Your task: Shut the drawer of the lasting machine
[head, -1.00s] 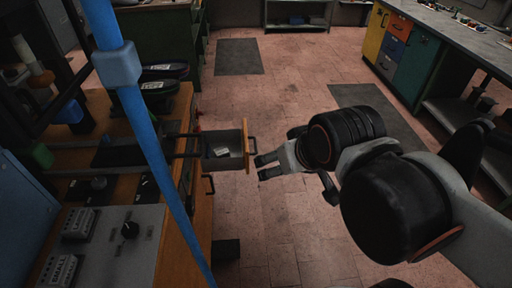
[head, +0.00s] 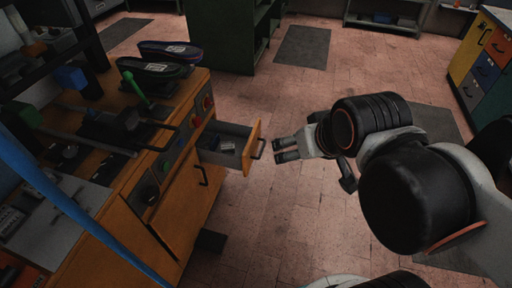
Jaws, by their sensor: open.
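The lasting machine (head: 180,190) is an orange-brown wooden bench on the left, with controls along its front face. Its drawer (head: 252,148) stands pulled out, with a wooden front, a dark handle and grey inner walls. A few small items lie inside it. My gripper (head: 283,149) is just right of the drawer front, its two fingers apart and pointing left toward the handle. It holds nothing. A small gap seems to show between the fingertips and the handle, but I cannot tell the depth.
Shoe-shaped pieces (head: 160,60) lie on the machine's far end. A blue pole (head: 70,205) crosses the near left. A green cabinet (head: 225,35) stands behind, and a cabinet with coloured doors (head: 485,60) at the right. The tiled floor between is clear.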

